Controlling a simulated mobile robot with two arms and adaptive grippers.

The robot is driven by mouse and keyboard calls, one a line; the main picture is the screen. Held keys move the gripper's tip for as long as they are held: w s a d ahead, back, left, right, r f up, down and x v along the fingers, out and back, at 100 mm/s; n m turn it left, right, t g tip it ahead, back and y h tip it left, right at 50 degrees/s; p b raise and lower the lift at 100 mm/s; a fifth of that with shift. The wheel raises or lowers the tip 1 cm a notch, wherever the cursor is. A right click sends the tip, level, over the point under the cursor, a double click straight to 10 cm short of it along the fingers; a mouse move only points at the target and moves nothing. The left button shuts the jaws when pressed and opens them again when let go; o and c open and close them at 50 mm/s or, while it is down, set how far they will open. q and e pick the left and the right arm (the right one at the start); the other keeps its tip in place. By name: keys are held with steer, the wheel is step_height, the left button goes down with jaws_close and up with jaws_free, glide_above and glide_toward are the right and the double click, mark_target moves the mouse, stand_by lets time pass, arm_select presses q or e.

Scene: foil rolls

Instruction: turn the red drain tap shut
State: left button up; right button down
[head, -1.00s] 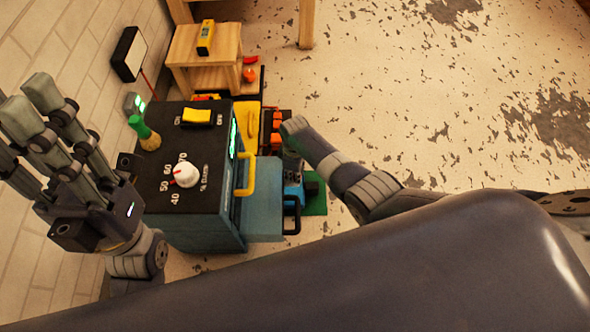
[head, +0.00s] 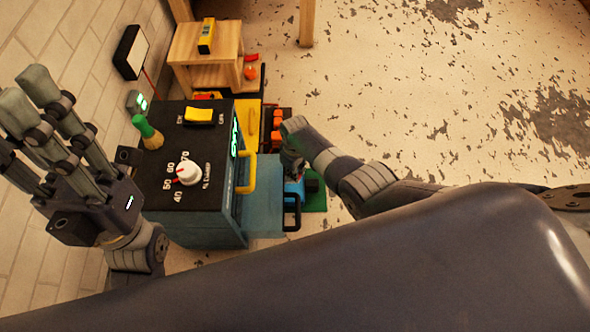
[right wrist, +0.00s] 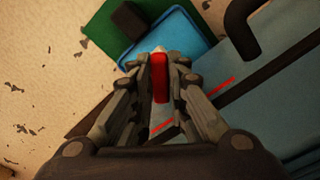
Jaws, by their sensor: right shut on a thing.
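The red drain tap (right wrist: 160,78) shows in the right wrist view as a red handle between my right gripper's fingers. My right gripper (right wrist: 159,92) is shut on it, with fingers on both sides. The tap sits low by the blue-grey machine (right wrist: 288,110), above or beside a blue tray (right wrist: 180,38). In the head view my right gripper (head: 292,162) reaches down by the machine's front, and the tap is hidden there. My left gripper (head: 40,125) is raised at the left, fingers spread, open and empty.
A yellow handle (head: 247,172) sticks out in front. A wooden stand (head: 205,45) is behind. The floor at right (head: 400,110) is clear.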

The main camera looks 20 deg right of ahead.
steer(key=c, duration=1.6)
jaws_free()
steer(key=shift+o, duration=0.2)
